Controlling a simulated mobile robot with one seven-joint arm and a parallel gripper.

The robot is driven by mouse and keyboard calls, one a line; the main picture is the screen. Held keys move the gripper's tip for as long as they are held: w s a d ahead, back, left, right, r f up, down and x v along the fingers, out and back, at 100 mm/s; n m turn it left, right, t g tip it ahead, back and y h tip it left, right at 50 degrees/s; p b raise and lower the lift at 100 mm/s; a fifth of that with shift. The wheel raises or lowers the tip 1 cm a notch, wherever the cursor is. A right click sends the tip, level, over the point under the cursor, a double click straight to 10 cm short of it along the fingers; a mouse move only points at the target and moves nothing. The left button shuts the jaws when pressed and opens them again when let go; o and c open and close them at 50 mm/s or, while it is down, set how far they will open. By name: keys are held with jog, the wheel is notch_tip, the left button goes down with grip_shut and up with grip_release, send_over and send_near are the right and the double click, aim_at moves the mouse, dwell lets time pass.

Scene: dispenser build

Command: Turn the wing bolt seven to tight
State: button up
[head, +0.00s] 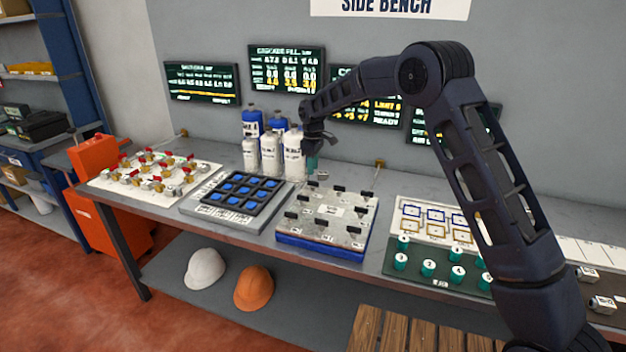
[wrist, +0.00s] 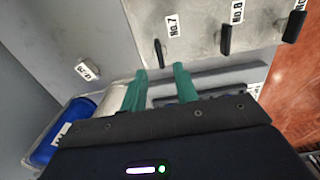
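The wing bolt seven (wrist: 159,52) is a small black wing beside a "No.7" label, standing on the pale plate (wrist: 195,18) in the wrist view. My gripper (wrist: 159,69) has two green fingers, open with a gap between them and nothing held. The bolt appears just beyond the fingertips, in line with the gap; I cannot tell the exact distance. In the head view the plate (head: 325,222) lies on a blue base on the bench, and my gripper (head: 312,163) hangs over its far left corner. Labels there are too small to read.
Wing bolt eight (wrist: 225,39) stands right of seven, with another black wing farther right. White and blue bottles (head: 270,146) stand close left of my gripper. A tray of blue squares (head: 200,207) lies left of the plate. A green board with cylinders (head: 400,272) lies right.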

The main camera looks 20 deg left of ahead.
aim_at(313, 186)
jog(key=shift+f, duration=2.9)
grip_shut()
